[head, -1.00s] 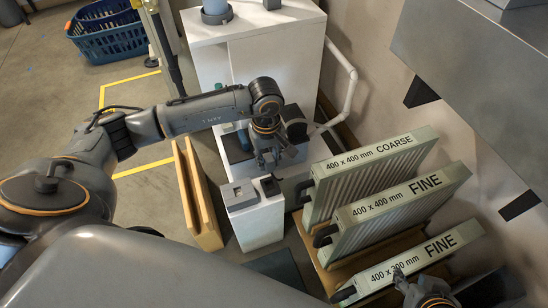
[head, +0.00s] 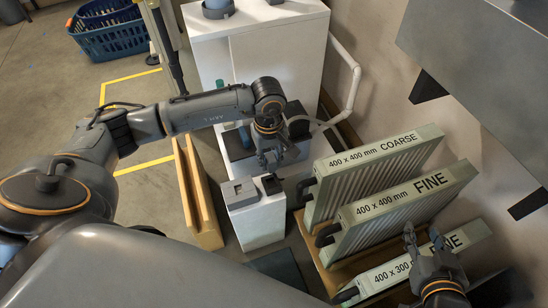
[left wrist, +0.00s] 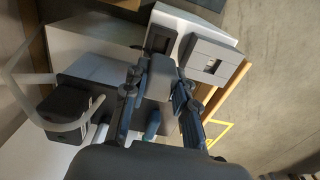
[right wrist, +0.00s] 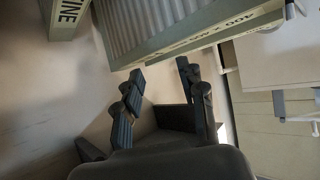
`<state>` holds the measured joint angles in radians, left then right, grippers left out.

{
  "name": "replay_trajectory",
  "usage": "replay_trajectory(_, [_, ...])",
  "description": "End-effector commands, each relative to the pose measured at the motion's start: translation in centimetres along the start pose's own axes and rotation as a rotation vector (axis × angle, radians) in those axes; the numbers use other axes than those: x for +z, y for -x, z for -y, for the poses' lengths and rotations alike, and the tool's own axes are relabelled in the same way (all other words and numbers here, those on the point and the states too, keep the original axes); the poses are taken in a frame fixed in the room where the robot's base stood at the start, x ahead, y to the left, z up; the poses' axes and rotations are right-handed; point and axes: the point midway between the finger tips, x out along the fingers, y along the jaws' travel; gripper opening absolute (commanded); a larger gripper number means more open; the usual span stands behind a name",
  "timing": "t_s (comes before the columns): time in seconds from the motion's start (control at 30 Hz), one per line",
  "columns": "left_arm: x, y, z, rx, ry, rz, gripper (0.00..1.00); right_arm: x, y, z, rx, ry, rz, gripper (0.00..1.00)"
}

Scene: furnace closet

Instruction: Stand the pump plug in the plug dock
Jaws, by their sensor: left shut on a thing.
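My left gripper (head: 269,162) is shut on a grey block-like piece, taken to be the pump plug (left wrist: 158,76), seen between the fingers in the left wrist view. It is above and just behind a white pedestal (head: 258,220). On the pedestal top are a grey block with a small opening (head: 239,190) and a small black square holder (head: 271,184); they also show in the left wrist view, the block (left wrist: 208,60) and the holder (left wrist: 160,38). I cannot tell which is the plug dock. My right gripper (head: 424,236) is open and empty over the filters.
Upright filters stand right of the pedestal: a coarse filter (head: 376,152), a fine filter (head: 398,198) and a smaller fine filter (head: 400,268). A wooden rack (head: 203,205) stands left of the pedestal. A white cabinet (head: 275,60) and a white pipe (head: 350,85) are behind.

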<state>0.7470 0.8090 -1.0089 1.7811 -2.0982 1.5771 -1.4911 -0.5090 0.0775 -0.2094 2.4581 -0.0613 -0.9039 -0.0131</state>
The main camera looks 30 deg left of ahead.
Motion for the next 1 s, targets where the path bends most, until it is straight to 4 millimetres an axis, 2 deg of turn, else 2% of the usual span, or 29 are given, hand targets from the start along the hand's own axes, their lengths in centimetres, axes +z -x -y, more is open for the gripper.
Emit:
replay_trajectory(0.47, [0.0, -1.3, 0.0, 0.000, 0.000, 0.000, 0.00, -4.7, -0.3, 0.7, -0.015, 0.000, -0.249, 0.40])
replay_trajectory(1.0, [0.0, -2.7, 0.0, 0.000, 0.001, 0.000, 0.00, -9.9, 1.1, 1.4, -0.033, -0.003, -0.540, 0.40])
